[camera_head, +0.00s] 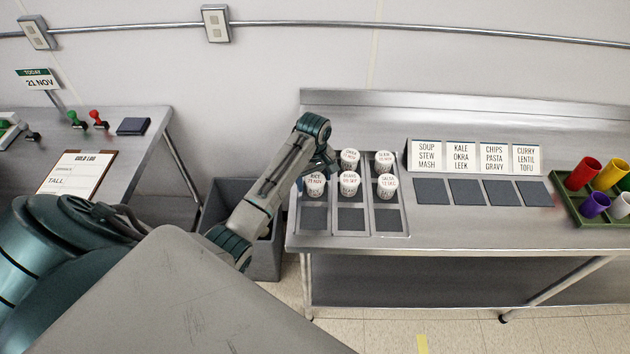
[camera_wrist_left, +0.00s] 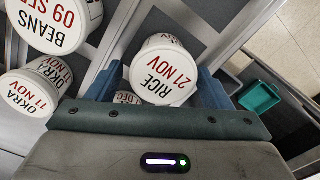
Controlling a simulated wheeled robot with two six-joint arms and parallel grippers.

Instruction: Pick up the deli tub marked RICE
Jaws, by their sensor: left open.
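The white deli tub marked RICE 21 NOV (camera_head: 314,187) stands in the front-left part of a cluster of tubs in the metal tray. In the left wrist view the RICE lid (camera_wrist_left: 163,72) is large and lies between my two blue-green fingers. My left gripper (camera_wrist_left: 158,84) is open, with one finger on each side of the tub; I cannot tell whether either touches it. In the head view my left gripper (camera_head: 321,167) is over the tray's left side, mostly hidden by its own wrist. My right gripper is not in view.
Other tubs stand close by: BEANS (camera_wrist_left: 55,22), OKRA (camera_wrist_left: 34,92) and SALSA (camera_head: 387,187). The tray (camera_head: 333,234) has empty dark compartments at the front. Label cards (camera_head: 476,157), dark mats (camera_head: 467,191) and a green cup crate (camera_head: 590,220) are farther right. A grey bin (camera_head: 266,262) stands left of the counter.

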